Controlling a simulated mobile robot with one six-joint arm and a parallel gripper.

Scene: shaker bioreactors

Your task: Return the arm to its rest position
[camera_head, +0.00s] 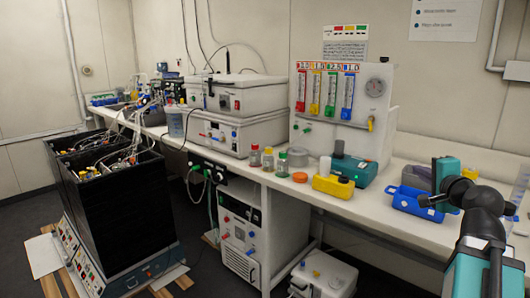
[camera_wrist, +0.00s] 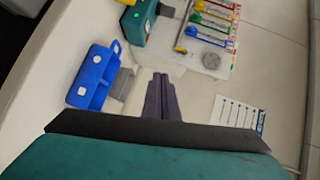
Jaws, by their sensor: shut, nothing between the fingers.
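My arm (camera_head: 482,215) stands at the right edge of the head view, in front of the bench's right end. In the wrist view, my gripper (camera_wrist: 160,78) shows as two dark fingers lying together, shut with nothing between them. The fingers appear clear of the bench items; a blue bin (camera_wrist: 92,77) and a grey block lie to their left in that picture.
The blue bin (camera_head: 410,203) sits on the long white bench (camera_head: 385,218) close to my arm. A teal device (camera_head: 352,169), a yellow box (camera_head: 333,186), bottles and a flowmeter panel (camera_head: 342,108) stand further left. Black bioreactor units (camera_head: 115,215) stand on the floor at left.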

